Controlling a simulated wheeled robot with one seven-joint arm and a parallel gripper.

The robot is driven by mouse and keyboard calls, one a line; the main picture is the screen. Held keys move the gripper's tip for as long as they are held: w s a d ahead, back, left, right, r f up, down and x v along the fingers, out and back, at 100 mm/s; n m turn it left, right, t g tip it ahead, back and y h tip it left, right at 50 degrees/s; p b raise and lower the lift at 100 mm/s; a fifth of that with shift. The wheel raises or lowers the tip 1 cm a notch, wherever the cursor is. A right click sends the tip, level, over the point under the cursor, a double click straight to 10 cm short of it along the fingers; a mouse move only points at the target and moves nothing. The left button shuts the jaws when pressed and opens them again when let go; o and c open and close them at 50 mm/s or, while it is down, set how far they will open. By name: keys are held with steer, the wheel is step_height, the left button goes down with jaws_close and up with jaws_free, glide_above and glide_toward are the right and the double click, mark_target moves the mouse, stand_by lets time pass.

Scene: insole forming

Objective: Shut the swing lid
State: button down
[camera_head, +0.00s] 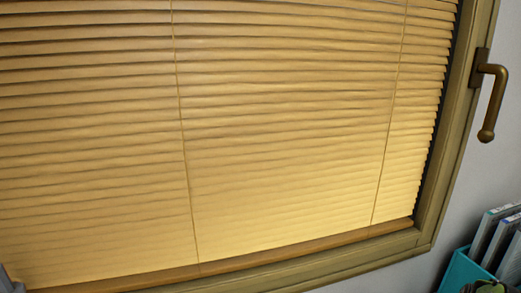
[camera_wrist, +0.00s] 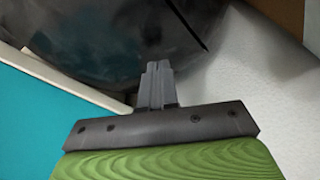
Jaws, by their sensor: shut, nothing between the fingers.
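My gripper (camera_wrist: 157,82) shows only in the wrist view. Its two grey fingers are together with nothing between them. The fingertips point at a dark, glossy, rounded body (camera_wrist: 100,40) with a thin dark line on its right part. I cannot tell whether this body is the swing lid or carries it, nor whether the fingertips touch it. No swing lid can be made out for certain in either view.
In the wrist view, a teal surface (camera_wrist: 45,125) with a pale edge strip (camera_wrist: 75,82) lies left, and a light grey surface (camera_wrist: 270,80) right. The head view shows a window blind (camera_head: 280,130), a window handle (camera_head: 492,95) and a teal file holder (camera_head: 460,272) with binders.

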step_height(320, 180, up, 11)
steer(key=p, duration=0.6)
steer(key=shift+r+p, duration=0.15)
steer(key=shift+p, duration=0.25)
steer(key=s+a+r+n+t, duration=0.1)
steer(key=s+a+r, duration=0.1)
steer(key=a+r, duration=1.65)
steer(key=s+a+r+n+t+p, duration=0.1)
steer(key=s+a+r, duration=0.2)
steer(key=s+a, duration=0.4)
steer(key=s+a+r+t+p, duration=0.1)
steer(key=s+a+r, duration=0.2)
steer(key=s+a, duration=0.5)
steer(key=s, duration=0.4)
steer(key=shift+s+a+r+n+y, duration=0.15)
steer(key=shift+s+a+n+y, duration=0.15)
steer(key=shift+s+n, duration=0.1)
